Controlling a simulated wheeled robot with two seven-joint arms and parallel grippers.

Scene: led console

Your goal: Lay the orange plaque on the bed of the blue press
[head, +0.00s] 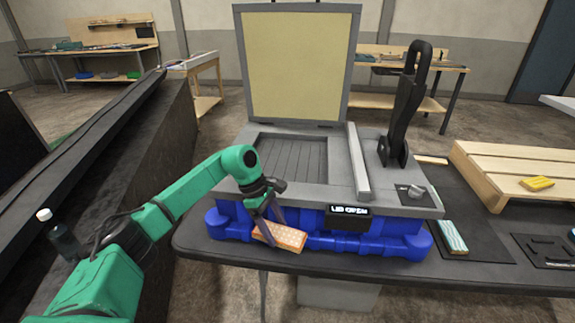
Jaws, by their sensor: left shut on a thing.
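The orange plaque (282,236) is a flat, light-patterned block in front of the blue base of the press. My left gripper (266,218) is shut on it and holds it tilted, near the table's front edge. The blue press (390,243) has a grey top and a raised lid (297,65) with a pale yellow inner face. Its bed (290,158) is a recessed, slatted grey area that looks empty. A small display on the front reads "LID OPEN". My right gripper is not in view.
A grey bar (358,165) runs along the bed's right side, with a tall black lever (405,110) beyond it. A teal striped block (452,237) lies on a dark mat at right. A wooden pallet (510,165) carries a yellow block (537,183). A dark bottle (62,237) stands at left.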

